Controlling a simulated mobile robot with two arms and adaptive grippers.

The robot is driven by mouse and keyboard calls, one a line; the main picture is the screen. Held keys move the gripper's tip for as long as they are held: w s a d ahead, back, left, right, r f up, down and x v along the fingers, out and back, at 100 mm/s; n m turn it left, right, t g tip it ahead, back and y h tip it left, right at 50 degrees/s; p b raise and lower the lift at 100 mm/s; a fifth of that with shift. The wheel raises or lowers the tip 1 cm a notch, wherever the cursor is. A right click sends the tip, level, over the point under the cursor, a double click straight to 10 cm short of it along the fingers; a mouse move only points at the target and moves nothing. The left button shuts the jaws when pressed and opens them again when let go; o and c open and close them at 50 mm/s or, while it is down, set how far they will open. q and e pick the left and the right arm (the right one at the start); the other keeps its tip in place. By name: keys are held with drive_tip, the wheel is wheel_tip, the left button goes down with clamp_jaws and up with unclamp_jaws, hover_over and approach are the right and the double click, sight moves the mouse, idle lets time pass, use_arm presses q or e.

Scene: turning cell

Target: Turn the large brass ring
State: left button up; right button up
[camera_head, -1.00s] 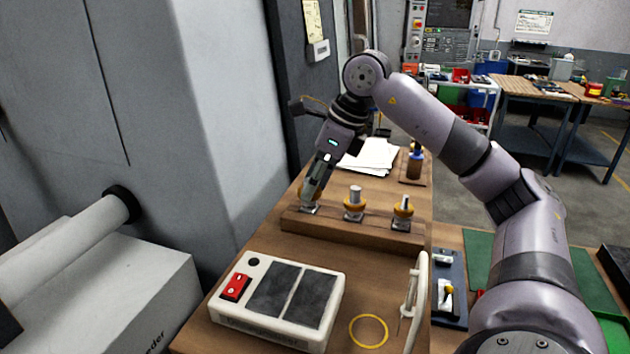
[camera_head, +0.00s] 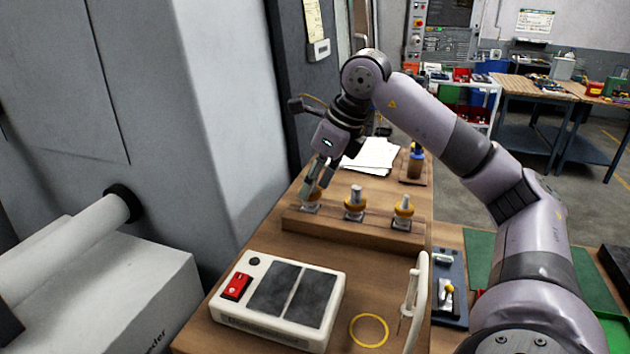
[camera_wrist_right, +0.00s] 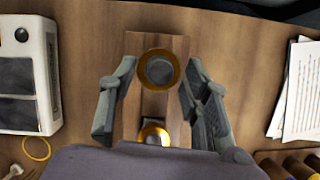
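Three brass rings sit on grey fittings along a wooden block (camera_head: 355,228). The left ring (camera_head: 316,199) is partly hidden by my right gripper; the middle ring (camera_head: 355,204) and right ring (camera_head: 403,208) show clearly. My right gripper (camera_head: 318,192) points down at the left ring. In the right wrist view its fingers (camera_wrist_right: 160,98) are spread on either side of a brass ring (camera_wrist_right: 175,70) with a grey centre, with gaps on both sides. Another ring (camera_wrist_right: 153,131) is partly hidden by the gripper body. I cannot tell ring sizes surely. My left gripper is not in view.
A white box with a red switch (camera_head: 236,287) and dark pads stands in front of the block. A flat yellow ring (camera_head: 369,331) lies on the bench. Papers (camera_head: 372,155) lie behind the block. A grey cabinet wall (camera_head: 215,110) stands close on the left.

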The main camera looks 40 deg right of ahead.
drive_tip(key=o, duration=0.3)
drive_tip(key=shift+f, duration=0.1)
drive_tip(key=v, duration=1.2)
idle(0.8)
